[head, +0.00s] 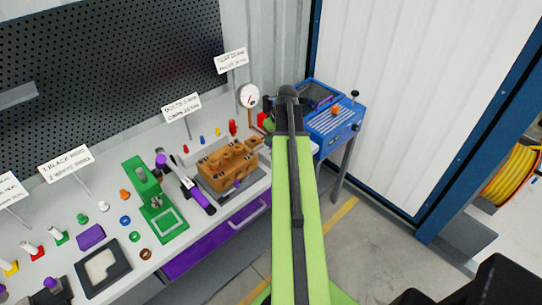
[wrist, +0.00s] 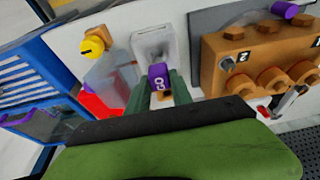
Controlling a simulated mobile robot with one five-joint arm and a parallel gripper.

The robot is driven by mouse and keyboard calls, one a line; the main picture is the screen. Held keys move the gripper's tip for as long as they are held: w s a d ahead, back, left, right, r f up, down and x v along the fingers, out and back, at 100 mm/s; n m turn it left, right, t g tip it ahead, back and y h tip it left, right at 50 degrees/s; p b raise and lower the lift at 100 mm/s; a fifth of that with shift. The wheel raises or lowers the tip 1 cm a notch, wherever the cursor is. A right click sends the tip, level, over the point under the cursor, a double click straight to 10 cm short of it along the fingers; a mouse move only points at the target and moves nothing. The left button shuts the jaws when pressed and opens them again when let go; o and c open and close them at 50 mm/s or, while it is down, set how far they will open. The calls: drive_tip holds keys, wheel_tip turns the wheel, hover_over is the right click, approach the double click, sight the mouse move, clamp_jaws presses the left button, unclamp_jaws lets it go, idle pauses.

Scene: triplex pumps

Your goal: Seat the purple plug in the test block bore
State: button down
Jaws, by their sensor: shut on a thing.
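In the wrist view my gripper (wrist: 160,92) is shut on a purple plug (wrist: 158,74) with white lettering on it. A small orange-brown end shows between the green fingers. The plug is in front of a pale grey, slotted piece (wrist: 152,38) on the bench; I cannot tell whether they touch. A brown block with several round bosses (wrist: 262,62) stands to the right, and it also shows in the head view (head: 228,162). I cannot tell which part is the test block bore. In the head view my arm hides the gripper and the held plug.
A clear box (wrist: 112,75), a yellow knob (wrist: 93,45) and a red part (wrist: 98,105) are left of the gripper. A green press (head: 148,195) and a purple-handled tool (head: 190,185) lie left of the brown block.

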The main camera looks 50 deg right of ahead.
wheel_tip(320, 180, down, 5)
drive_tip(key=b, duration=0.3)
drive_tip(key=shift+r+b, duration=0.2)
drive_tip(key=shift+b, duration=0.15)
drive_tip(key=shift+r, duration=0.2)
drive_tip(key=shift+f, duration=0.15)
drive_tip(key=c, duration=1.1)
unclamp_jaws()
drive_tip(key=shift+c, duration=0.2)
drive_tip(key=p+v, duration=1.2)
drive_tip(key=shift+s, duration=0.1)
